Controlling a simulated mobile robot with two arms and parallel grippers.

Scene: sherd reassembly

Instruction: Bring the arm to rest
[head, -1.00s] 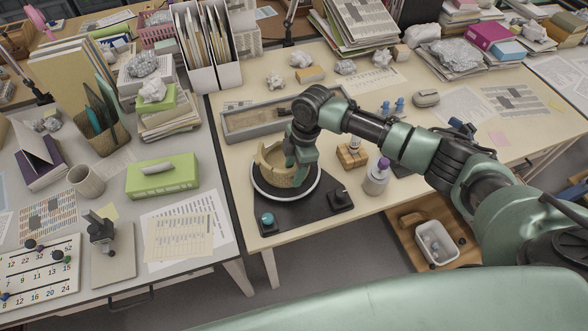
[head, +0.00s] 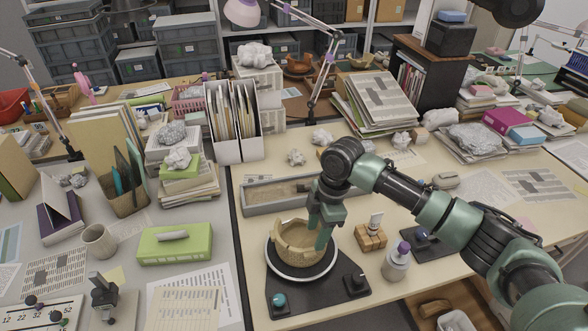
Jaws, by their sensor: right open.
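My right arm reaches in from the right in the head view. Its gripper (head: 324,236) points down at the right side of a tan broken pot (head: 297,246) and hides part of its rim. I cannot tell whether the fingers touch the pot. The gripper is open. The pot sits on a round white-rimmed turntable (head: 277,275) on a black base with knobs. My left gripper does not show.
A grey sand tray (head: 262,205) lies behind the turntable. A wooden block (head: 370,238) and a purple-capped bottle (head: 397,262) stand right of it, near the arm. Crumpled paper and a paper stack (head: 375,105) are farther back. A green box (head: 174,244) is on the left table.

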